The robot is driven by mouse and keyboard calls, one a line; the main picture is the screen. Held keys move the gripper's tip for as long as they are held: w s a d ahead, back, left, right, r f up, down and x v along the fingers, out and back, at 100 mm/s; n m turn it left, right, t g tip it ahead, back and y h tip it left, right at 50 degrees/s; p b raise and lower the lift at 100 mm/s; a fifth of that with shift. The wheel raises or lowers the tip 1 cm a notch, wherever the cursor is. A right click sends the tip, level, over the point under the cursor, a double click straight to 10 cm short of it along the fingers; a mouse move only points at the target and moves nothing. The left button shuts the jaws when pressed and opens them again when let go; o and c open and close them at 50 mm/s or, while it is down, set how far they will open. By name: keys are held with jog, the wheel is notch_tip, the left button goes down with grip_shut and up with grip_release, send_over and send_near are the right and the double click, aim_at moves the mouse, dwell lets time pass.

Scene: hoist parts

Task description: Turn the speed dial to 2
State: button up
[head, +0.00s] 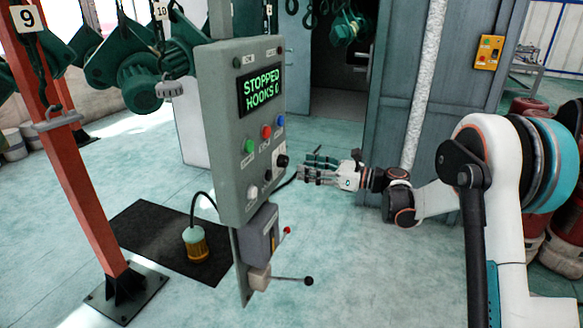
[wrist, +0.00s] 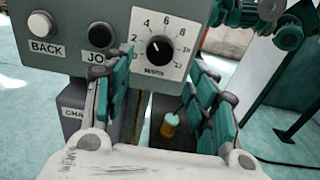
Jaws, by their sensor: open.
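The speed dial (wrist: 160,49) is a round black knob on a white plate with numbers around it, including 2 at its left and 4 and 6 above. A small pale mark shows on the knob, but its exact reading is too small to tell. In the head view the dial (head: 282,161) sits at the lower right of the grey control panel (head: 222,120). My gripper (head: 306,172) is open and empty, just right of the dial. In the wrist view my gripper (wrist: 163,82) has its teal-padded fingers spread to either side below the dial, apparently not touching it.
The panel display (head: 262,90) reads STOPPED, HOOKS 0. Green (head: 249,146), red (head: 266,131) and blue (head: 280,120) buttons sit above the dial. A BACK button (wrist: 41,24) and a black button (wrist: 100,35) are left of it. A black-knobbed lever (head: 307,281) sticks out below.

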aim_at(287, 163)
jog(key=shift+b+x, duration=0.6)
jog(key=shift+x, duration=2.55)
jog(key=c, duration=1.1)
